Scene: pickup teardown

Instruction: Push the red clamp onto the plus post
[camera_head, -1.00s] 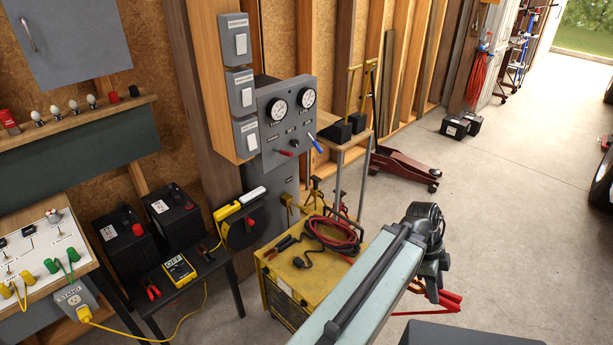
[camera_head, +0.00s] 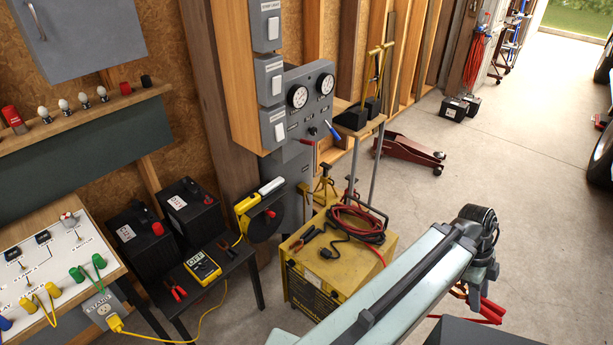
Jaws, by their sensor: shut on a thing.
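The red clamp (camera_head: 491,310) hangs at the lower right, partly hidden by my arm. My gripper (camera_head: 464,292) is at the end of the folded arm, mostly hidden behind it, and is shut on the clamp. Red cable runs from the clamp toward the yellow charger. A black battery (camera_head: 187,206) stands at the back of a small dark bench at left, beside another black battery (camera_head: 130,236). A red-capped post (camera_head: 157,229) shows between them; I cannot read a plus mark. The clamp is well to the right of the batteries and apart from them.
A yellow multimeter (camera_head: 202,267) and red-handled pliers (camera_head: 178,292) lie on the bench. A grey gauge panel (camera_head: 300,120) stands behind. The concrete floor at right is mostly clear.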

